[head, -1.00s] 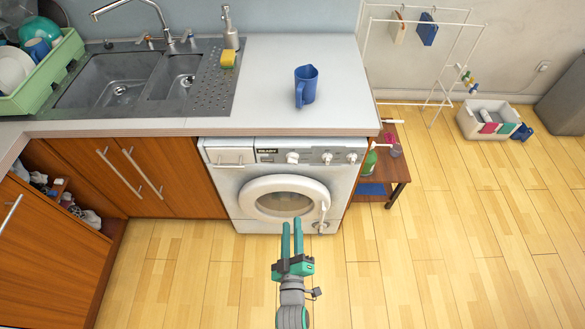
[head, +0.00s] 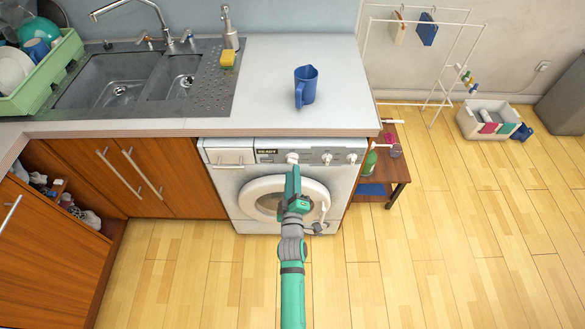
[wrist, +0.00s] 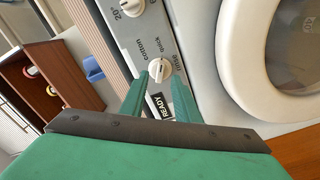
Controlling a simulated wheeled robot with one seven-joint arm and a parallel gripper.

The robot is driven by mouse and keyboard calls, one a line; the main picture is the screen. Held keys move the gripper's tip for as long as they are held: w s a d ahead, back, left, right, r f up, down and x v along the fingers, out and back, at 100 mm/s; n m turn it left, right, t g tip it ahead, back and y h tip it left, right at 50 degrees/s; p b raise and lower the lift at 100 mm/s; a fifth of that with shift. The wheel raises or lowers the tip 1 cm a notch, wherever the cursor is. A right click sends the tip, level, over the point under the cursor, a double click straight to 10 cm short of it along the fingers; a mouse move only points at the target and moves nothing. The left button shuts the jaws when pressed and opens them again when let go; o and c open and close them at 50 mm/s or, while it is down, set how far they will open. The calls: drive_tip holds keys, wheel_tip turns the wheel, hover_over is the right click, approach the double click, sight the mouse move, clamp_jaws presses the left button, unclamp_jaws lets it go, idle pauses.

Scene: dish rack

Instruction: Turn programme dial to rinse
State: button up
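The programme dial (head: 292,158) is a white knob on the front panel of the washing machine (head: 228,172). In the wrist view the dial (wrist: 160,69) has the labels cotton, quick and rinse around it; which one it points to is hard to tell. My gripper (head: 294,168) is in front of the panel, just below the dial in the head view. In the wrist view my gripper (wrist: 160,80) is open, its two green fingers apart with tips close to either side of the dial. Contact with the dial cannot be told.
A display (head: 267,152) reads READY. A second knob (wrist: 132,7) marked 20° lies beside the dial. The round door (head: 250,192) is below the panel. The worktop (head: 350,105) with a blue jug (head: 306,86) overhangs above. The floor in front is clear.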

sight(292, 160)
drive_tip(key=shift+w, duration=1.8)
clamp_jaws()
drive_tip(key=shift+m, duration=0.4)
drive_tip(key=m, duration=1.1)
